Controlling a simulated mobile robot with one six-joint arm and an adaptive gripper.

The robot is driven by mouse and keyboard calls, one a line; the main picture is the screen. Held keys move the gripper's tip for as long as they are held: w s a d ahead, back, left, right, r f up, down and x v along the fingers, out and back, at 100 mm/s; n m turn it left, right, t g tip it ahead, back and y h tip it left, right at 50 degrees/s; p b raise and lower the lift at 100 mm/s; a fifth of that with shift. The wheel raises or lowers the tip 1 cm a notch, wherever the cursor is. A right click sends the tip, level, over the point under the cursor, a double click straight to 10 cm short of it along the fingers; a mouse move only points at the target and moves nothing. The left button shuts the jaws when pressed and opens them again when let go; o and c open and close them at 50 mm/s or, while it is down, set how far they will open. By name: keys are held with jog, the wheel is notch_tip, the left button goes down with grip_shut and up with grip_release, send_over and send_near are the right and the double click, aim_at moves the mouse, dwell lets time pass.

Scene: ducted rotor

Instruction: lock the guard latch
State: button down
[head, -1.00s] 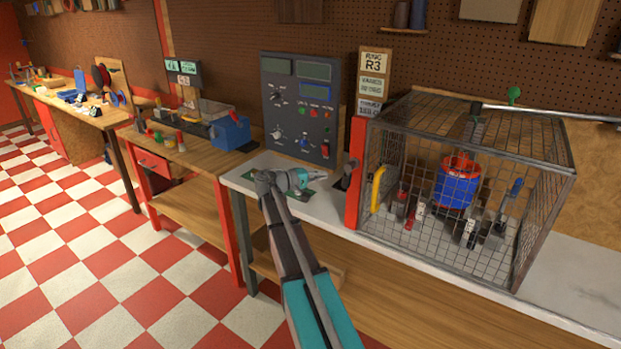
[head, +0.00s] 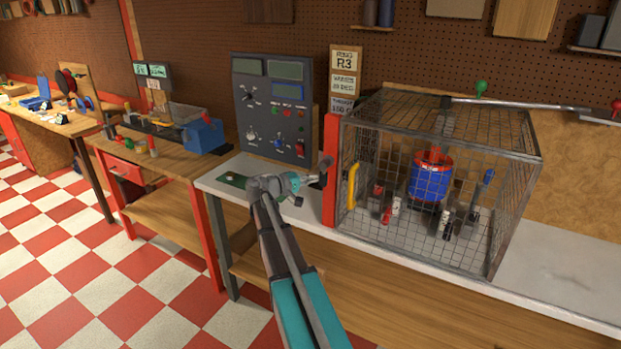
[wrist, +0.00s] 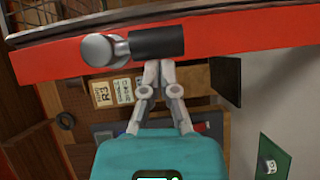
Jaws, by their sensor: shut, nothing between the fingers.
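The wire-mesh guard cage (head: 510,200) stands on the white bench, with a red post (head: 331,185) at its left edge. The guard latch (head: 326,164) sits on the left side of this post. In the wrist view the latch shows as a grey round pivot with a black handle (wrist: 157,42) lying along the red post (wrist: 240,40). My gripper (head: 316,179) is just left of the latch. In the wrist view my gripper (wrist: 159,66) is shut and empty, its tips right at the handle's edge; I cannot tell whether they touch.
A blue-and-red ducted rotor (head: 430,180) stands inside the cage, and a yellow handle (head: 352,186) is on the cage's left front. A grey control panel (head: 272,108) stands behind my gripper. A green board (head: 232,180) lies on the bench to the left.

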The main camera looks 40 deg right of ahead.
jog(key=shift+s+d+f, duration=0.1)
jog(key=shift+s+f, duration=0.05)
jog(key=shift+s, duration=0.15)
jog(key=w+a, duration=0.5)
jog(key=a, duration=0.7)
jog(key=shift+w, duration=0.4)
dwell(0.4)
jog(key=shift+a, duration=0.1)
